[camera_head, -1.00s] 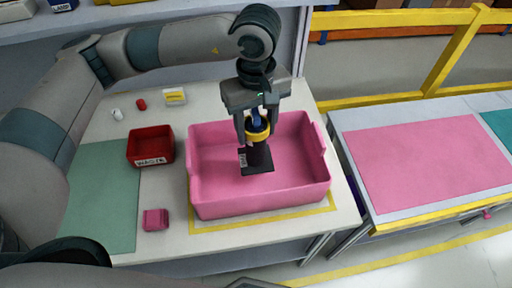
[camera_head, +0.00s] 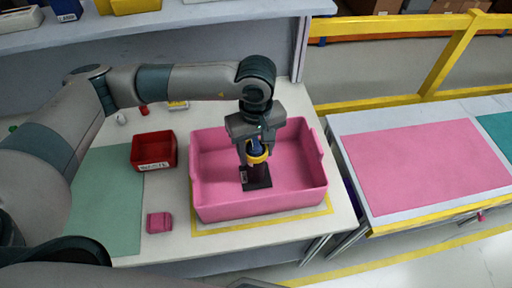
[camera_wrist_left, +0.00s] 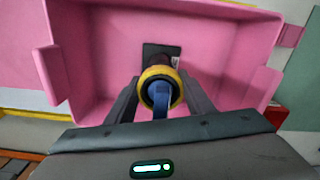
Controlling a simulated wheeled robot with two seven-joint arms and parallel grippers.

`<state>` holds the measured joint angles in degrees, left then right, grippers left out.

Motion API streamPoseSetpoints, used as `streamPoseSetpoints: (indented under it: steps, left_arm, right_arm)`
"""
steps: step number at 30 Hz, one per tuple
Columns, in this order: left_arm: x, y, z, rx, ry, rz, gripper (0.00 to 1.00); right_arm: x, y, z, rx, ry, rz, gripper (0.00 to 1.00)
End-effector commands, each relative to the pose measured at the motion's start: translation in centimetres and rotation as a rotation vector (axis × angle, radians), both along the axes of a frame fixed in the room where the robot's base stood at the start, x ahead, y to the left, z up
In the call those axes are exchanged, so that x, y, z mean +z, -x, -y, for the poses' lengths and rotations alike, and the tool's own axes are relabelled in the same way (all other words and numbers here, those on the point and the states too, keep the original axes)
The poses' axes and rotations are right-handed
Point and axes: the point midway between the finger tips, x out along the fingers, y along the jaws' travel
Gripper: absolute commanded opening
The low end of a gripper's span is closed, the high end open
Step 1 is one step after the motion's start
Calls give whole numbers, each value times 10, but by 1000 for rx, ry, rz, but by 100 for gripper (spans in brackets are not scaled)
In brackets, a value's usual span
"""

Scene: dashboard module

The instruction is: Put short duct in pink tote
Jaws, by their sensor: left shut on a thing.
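The pink tote (camera_head: 310,185) stands on the white table and also fills much of the left wrist view (camera_wrist_left: 105,75). The short duct (camera_head: 257,178) is a dark piece with a yellow ring, a blue part at its top and a flat black base. It also shows in the left wrist view (camera_wrist_left: 160,52). My left gripper (camera_head: 257,154) is shut on the duct near the yellow ring and holds it upright inside the tote. The base is low, near the tote floor; I cannot tell whether it touches. My right gripper is not in view.
A red bin (camera_head: 153,152) labelled waste stands left of the tote. A small pink block (camera_head: 159,222) lies in front of it, beside a green mat (camera_head: 108,205). A side table with a pink mat (camera_head: 425,165) and a yellow rail (camera_head: 400,101) are at the right.

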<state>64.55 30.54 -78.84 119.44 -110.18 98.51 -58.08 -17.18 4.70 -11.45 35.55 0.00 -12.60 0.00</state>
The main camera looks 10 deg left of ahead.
Motion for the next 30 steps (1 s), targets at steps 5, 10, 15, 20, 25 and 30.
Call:
streamPoseSetpoints:
  steps: [5, 10, 15, 20, 25, 30]
  left_arm:
    - [-1, 0, 0, 0, 1, 1, 10]
    - [-3, 0, 0, 0, 0, 1, 10]
    - [-3, 0, 0, 0, 0, 1, 57]
    - [-3, 0, 0, 0, 0, 1, 66]
    - [-3, 0, 0, 0, 0, 1, 66]
    - [0, 0, 0, 0, 0, 0, 66]
  right_arm:
    - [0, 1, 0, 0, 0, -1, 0]
    - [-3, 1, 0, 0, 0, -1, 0]
    - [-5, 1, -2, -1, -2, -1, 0]
    - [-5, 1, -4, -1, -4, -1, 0]
    - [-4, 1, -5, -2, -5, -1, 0]
    - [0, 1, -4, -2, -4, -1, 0]
